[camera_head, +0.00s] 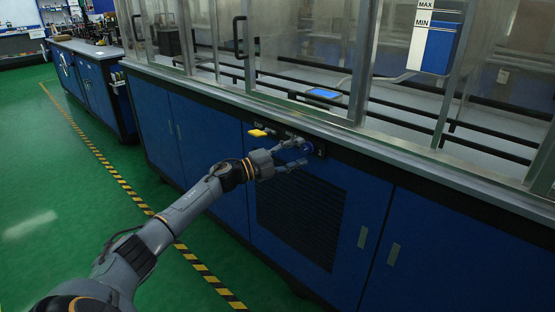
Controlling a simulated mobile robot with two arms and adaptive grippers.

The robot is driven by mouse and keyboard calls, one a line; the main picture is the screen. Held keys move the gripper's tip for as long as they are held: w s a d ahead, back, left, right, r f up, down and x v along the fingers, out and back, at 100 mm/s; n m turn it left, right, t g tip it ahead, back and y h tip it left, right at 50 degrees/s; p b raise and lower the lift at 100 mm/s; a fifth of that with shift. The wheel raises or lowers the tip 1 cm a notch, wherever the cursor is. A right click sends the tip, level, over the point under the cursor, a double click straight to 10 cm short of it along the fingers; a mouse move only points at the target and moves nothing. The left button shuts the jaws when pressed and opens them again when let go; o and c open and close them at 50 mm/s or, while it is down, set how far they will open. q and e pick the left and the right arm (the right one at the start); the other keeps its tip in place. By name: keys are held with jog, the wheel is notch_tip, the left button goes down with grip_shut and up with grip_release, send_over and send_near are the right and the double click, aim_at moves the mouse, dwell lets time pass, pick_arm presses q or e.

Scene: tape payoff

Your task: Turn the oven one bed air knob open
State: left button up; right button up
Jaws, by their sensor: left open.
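My left arm reaches in from the lower left to the blue cabinet. My left gripper (298,153) is open, its two fingers close to the dark control panel (282,132) on the cabinet's upper front. A small blue round part (308,146), possibly the knob, shows by the upper fingertip; I cannot tell whether the gripper touches it. The panel's labels are too small to read, so I cannot tell which control is the oven one bed air knob. My right gripper is not in view.
A yellow part (258,132) sticks out of the panel left of my gripper. The metal counter edge (400,162) runs above. A vent grille (300,215) is below. Green floor (60,200) with a striped line (130,198) is clear at left.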

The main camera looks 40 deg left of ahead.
pick_arm(q)
jog(key=v, duration=1)
jog(key=shift+s, duration=0.35)
jog(key=shift+a, duration=0.15)
